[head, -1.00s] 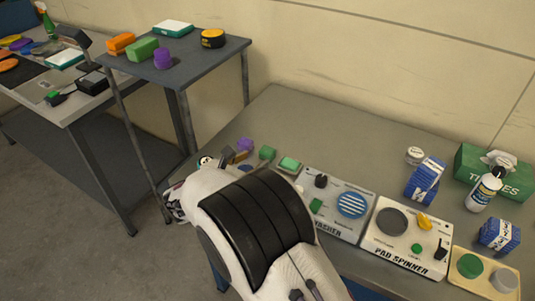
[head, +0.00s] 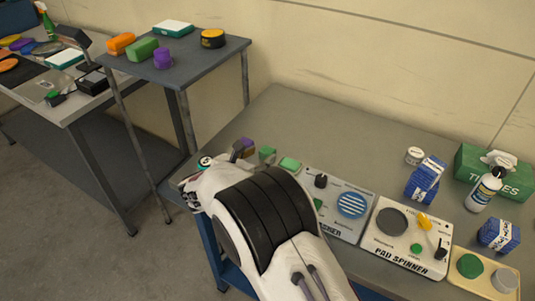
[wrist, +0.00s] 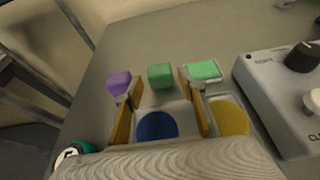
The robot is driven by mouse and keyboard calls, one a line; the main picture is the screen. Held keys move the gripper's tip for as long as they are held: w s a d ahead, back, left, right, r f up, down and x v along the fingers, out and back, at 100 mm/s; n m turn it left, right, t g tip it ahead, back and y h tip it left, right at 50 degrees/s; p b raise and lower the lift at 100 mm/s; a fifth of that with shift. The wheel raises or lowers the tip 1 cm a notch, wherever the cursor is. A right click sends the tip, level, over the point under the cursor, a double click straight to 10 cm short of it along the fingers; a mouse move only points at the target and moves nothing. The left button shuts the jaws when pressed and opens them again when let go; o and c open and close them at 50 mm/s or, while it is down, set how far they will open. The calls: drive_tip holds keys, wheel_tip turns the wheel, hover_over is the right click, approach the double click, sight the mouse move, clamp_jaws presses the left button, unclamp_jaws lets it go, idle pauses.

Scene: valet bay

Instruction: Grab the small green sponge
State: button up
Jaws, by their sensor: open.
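A small green sponge block (wrist: 160,75) lies on the grey table, ahead of my gripper and in line with the gap between its fingers in the wrist view. It also shows in the head view (head: 267,153), just right of my gripper's end. My gripper (wrist: 160,92) is open, with nothing between its fingers. A purple block (wrist: 119,81) lies left of the small green sponge. A green pad with a pale edge (wrist: 204,70) lies to its right. My arm hides part of the table in the head view.
Blue (wrist: 157,125) and yellow (wrist: 231,118) discs lie below and beside the fingers. A panel with knobs (head: 338,190) stands right, beside the pad spinner (head: 405,262). A larger green sponge (head: 142,49) lies on the raised shelf. The table behind the blocks is clear.

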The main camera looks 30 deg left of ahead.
sight(267, 154)
drive_tip(key=shift+x, duration=1.45)
drive_tip(key=c, duration=0.6)
